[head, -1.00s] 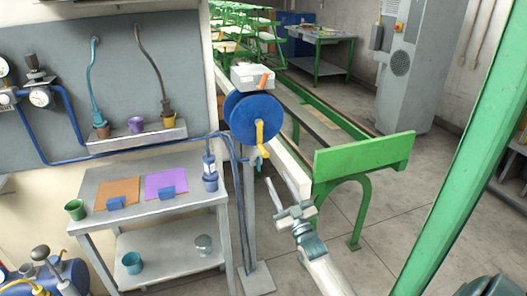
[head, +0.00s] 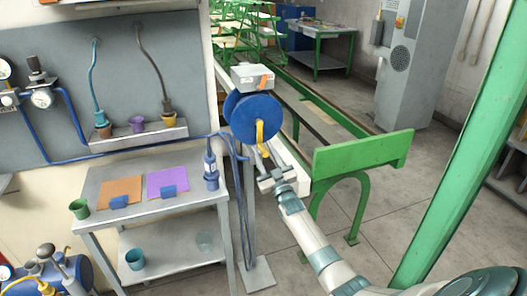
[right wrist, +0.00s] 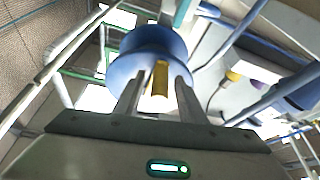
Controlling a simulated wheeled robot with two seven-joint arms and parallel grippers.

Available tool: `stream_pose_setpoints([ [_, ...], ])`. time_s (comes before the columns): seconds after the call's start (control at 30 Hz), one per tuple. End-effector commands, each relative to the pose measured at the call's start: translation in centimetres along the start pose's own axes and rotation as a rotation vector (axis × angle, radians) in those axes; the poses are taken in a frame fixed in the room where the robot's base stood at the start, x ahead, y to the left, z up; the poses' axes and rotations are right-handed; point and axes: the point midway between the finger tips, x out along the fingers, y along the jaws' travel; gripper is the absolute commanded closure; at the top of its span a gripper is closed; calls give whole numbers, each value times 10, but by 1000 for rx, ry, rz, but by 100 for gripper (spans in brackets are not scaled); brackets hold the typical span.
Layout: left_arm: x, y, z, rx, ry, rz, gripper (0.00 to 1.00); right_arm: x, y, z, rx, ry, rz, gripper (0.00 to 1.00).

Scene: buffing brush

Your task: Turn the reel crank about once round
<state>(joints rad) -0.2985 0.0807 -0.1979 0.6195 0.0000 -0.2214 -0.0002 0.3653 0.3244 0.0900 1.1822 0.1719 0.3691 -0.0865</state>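The blue reel (head: 246,112) is mounted on a grey post below a grey box. Its yellow crank (head: 260,131) is on the near face, with its handle end low. The reel also shows in the right wrist view (right wrist: 148,45). My right gripper (head: 262,155) is just below and in front of the reel, at the crank handle. In the right wrist view the yellow handle (right wrist: 160,80) lies between the two fingers, with a small gap visible on each side. The gripper looks open around it. My left gripper is not in view.
A grey table (head: 180,207) with orange and purple sheets, cups and a bottle stands left of the reel. A green frame (head: 362,153) stands close on the right. Blue hoses hang beside the reel post (head: 251,230). Open floor lies right of the green frame.

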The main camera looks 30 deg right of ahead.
Motion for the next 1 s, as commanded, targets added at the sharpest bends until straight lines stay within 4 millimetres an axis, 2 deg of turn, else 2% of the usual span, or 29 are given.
stream_pose_setpoints([
  [0.23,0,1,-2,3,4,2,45,0,0,0,0,0,0,63],
  [0.27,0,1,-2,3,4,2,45,0,0,0,0,0,0,68],
  [0.4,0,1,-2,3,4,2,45,0,0,0,0,0,0,100],
  [0.77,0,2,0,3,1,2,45,0,-2,0,18,1,7,100],
  [1.0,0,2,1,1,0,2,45,1,-10,-2,97,1,40,100],
])
